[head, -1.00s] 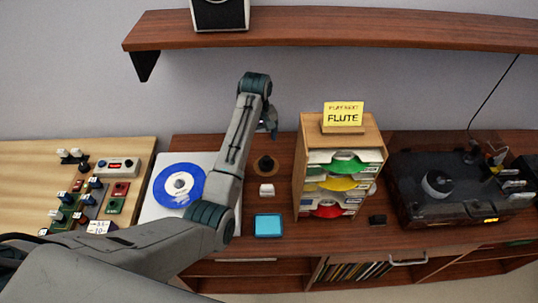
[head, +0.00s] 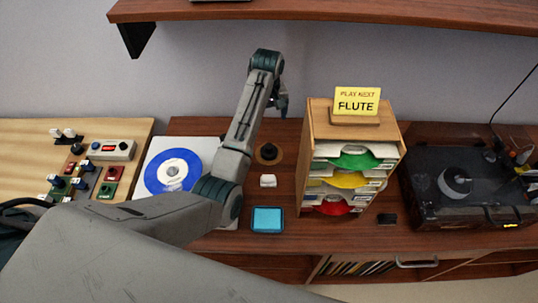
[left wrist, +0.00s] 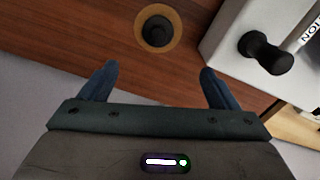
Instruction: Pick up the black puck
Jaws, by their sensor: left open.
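The black puck (head: 268,151) sits on a round tan-brown pad (head: 279,158) on the wooden cabinet top, left of the record rack. In the left wrist view the puck (left wrist: 157,30) shows near the top centre, with the pad around it. My left gripper (head: 281,102) is open and empty, at the end of my arm behind the puck in the head view. In the left wrist view its two fingers (left wrist: 160,80) are spread apart, with bare wood between them and the puck beyond their tips. My right gripper is not in view.
The wooden rack (head: 316,122) with colored records and a FLUTE sign (head: 357,102) stands right of the puck. A blue-labelled disc (head: 157,180) is left; a black turntable (head: 425,185) is right.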

